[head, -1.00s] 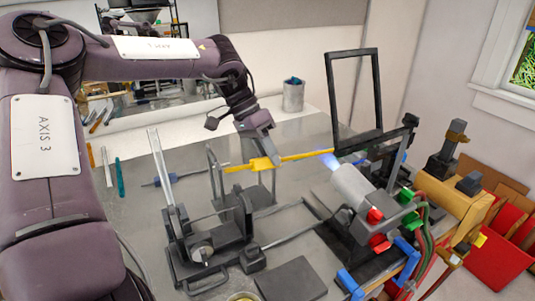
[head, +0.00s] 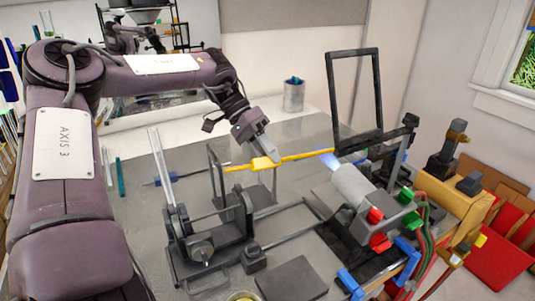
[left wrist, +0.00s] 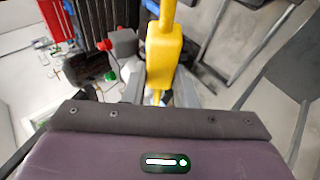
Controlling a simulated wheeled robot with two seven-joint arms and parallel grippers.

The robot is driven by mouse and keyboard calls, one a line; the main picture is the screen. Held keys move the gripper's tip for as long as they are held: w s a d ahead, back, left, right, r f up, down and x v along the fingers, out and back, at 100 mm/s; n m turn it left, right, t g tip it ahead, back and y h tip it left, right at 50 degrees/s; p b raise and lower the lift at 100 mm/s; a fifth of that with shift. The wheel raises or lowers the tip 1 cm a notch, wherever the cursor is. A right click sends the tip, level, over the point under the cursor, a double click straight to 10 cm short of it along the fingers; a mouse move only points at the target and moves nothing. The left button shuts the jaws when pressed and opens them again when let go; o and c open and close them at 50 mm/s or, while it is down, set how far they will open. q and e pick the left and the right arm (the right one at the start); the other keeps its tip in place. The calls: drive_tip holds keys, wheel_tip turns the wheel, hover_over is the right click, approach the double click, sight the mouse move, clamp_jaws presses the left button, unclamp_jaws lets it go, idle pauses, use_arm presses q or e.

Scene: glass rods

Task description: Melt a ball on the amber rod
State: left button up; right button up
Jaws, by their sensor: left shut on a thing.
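The amber rod (head: 302,155) lies nearly level above the bench, with a thicker yellow sleeve (head: 264,163) around its middle. My left gripper (head: 270,157) is shut on this sleeve from above; the sleeve also shows large in the left wrist view (left wrist: 162,52). The rod's right end is in the pale blue flame (head: 330,157) at the mouth of the grey torch (head: 354,186). Whether the tip has rounded is too small to tell. The rod's left part passes by an upright metal frame (head: 216,172). My right gripper is not in view.
A dark upright framed screen (head: 329,95) stands behind the torch. A metal stand with a slanted channel (head: 163,170) is at front left. A grey cup (head: 294,96) stands at the back. A dark flat pad (head: 291,279) lies in front.

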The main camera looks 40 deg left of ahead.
use_arm(q)
drive_tip(key=shift+f, duration=0.1)
drive_tip(key=f+b, duration=0.1)
drive_tip(key=a+f+b, duration=0.1)
drive_tip(key=f, duration=0.1)
drive_tip(key=shift+w+f, duration=0.1)
drive_tip(key=shift+w, duration=0.1)
drive_tip(key=shift+d, duration=0.1)
idle(0.6)
